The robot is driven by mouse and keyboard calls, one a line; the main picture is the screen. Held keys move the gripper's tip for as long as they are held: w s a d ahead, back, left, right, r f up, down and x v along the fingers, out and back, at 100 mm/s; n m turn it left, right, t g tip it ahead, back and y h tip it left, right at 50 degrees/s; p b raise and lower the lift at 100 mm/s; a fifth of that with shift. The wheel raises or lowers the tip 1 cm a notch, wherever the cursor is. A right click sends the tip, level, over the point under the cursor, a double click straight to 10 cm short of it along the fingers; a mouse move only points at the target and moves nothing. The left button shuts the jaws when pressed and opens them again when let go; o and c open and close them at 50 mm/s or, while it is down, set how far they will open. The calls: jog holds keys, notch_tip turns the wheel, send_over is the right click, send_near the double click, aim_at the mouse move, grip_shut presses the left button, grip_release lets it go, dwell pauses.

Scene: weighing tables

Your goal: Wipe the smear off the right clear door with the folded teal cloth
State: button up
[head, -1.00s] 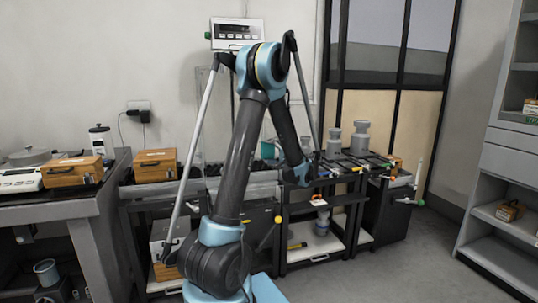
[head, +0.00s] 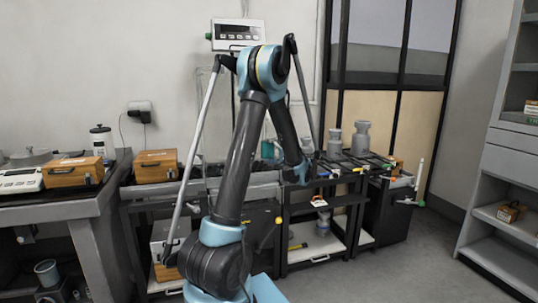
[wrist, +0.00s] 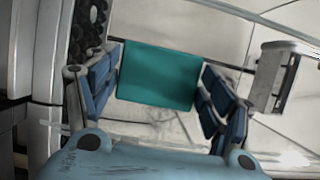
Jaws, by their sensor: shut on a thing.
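The folded teal cloth (wrist: 160,75) is in my gripper (wrist: 158,92), between its two blue-padded fingers in the wrist view. The fingers are shut on it, one at each side. In the head view a small teal patch of the cloth (head: 268,151) shows beside my forearm, at the clear enclosure; most of the gripper is hidden there. The clear enclosure (head: 207,100) stands on the table behind my arm, and its door panes are hard to make out. Faint pale streaks show below the cloth in the wrist view; I cannot tell whether they are the smear. Contact with the door is unclear.
A display unit (head: 238,34) is on the wall above. Grey weights (head: 360,138) stand on the table at the right. Wooden boxes (head: 156,166) and (head: 73,172) sit at the left. A grey shelf unit (head: 500,165) stands far right, with open floor before it.

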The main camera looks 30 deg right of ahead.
jog(key=shift+w, duration=0.2)
jog(key=shift+d, duration=0.15)
jog(key=s+d, duration=0.1)
jog(key=d, duration=0.5)
jog(key=shift+s+d, duration=0.35)
dwell(0.5)
jog(key=shift+a, duration=0.1)
jog(key=shift+w+a, duration=0.3)
jog(key=shift+a, duration=0.8)
jog(key=shift+w+a, duration=0.25)
jog(key=shift+a, duration=0.9)
jog(key=shift+w+a, duration=0.3)
jog(key=shift+a, duration=0.8)
jog(key=shift+s, duration=0.1)
